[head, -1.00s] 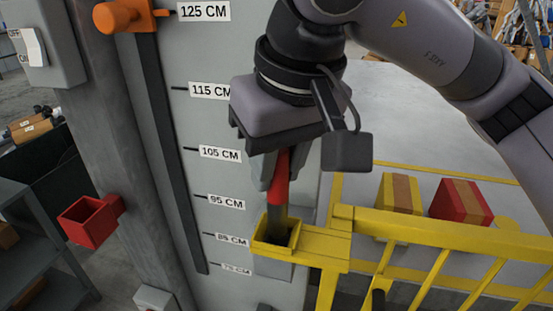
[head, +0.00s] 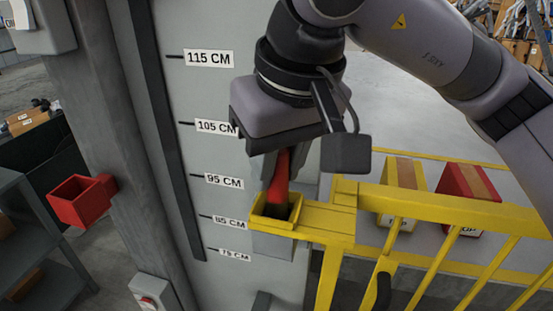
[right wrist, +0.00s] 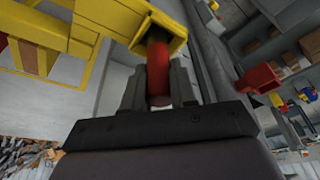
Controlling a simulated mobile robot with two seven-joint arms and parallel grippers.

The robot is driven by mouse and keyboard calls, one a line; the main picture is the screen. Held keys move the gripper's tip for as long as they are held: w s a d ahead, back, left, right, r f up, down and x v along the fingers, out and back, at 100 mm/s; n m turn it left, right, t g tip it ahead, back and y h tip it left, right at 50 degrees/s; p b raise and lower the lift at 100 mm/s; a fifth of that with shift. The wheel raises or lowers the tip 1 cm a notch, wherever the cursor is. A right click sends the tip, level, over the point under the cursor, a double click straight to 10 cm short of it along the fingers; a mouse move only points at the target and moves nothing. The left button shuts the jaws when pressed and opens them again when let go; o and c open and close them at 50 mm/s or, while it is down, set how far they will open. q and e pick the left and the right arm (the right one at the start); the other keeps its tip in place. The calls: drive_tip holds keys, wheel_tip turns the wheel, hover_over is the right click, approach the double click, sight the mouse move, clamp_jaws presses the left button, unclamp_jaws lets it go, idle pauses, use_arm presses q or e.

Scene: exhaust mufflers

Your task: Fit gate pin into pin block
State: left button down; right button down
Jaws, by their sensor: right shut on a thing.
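The gate pin (head: 279,180) has a red grip and a darker lower part. It stands roughly upright, its lower end inside the open-topped yellow pin block (head: 258,213) at the gate's end. How deep it sits is hidden by the block's walls. My right gripper (head: 283,160) is shut on the red grip from above, its body a little above the block. In the right wrist view the red pin (right wrist: 158,72) runs from between the fingers into the yellow block (right wrist: 176,44). My left gripper is not in view.
The yellow gate (head: 440,219) extends right from the block. A grey post with height marks stands behind. An empty red square holder (head: 80,202) is on the post at left. Red (head: 466,190) and yellow (head: 402,180) boxes lie beyond the gate.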

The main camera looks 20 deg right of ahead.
drive_tip(key=c, duration=0.8)
unclamp_jaws()
drive_tip(key=v, duration=0.7)
drive_tip(key=shift+r+p, duration=0.1)
drive_tip(key=shift+p, duration=0.25)
drive_tip(key=shift+s, duration=0.1)
